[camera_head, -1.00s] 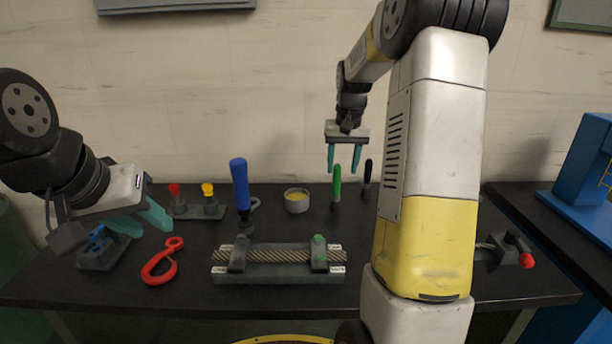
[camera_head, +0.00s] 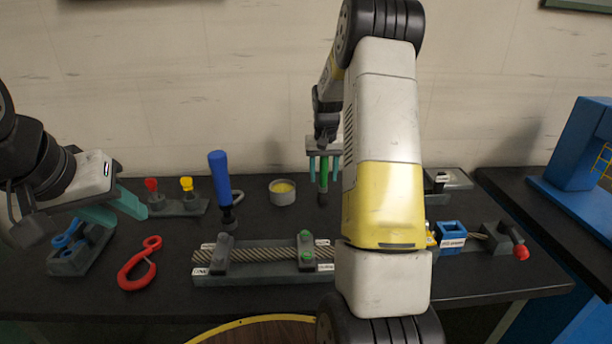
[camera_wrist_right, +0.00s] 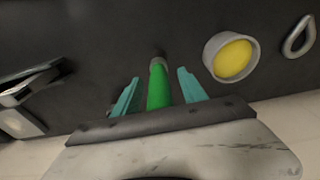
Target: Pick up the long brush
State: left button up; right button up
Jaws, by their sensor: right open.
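A brush with a green handle (camera_head: 323,175) stands upright near the back of the table. In the right wrist view, the green handle (camera_wrist_right: 160,88) lies between the fingers. My right gripper (camera_head: 323,182) is open around the handle from above, with a gap to each finger in the right wrist view (camera_wrist_right: 159,88). My left gripper (camera_head: 118,210) is open and empty above the left part of the table.
A tin with yellow contents (camera_head: 283,192) stands left of the brush. A blue-handled tool (camera_head: 220,180), a red hook (camera_head: 138,265) and a rope fixture (camera_head: 265,275) are on the table. My right arm hides part of the table's right half.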

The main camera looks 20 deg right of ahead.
jog(key=shift+f, duration=0.25)
grip_shut()
jog(key=shift+r, duration=0.1)
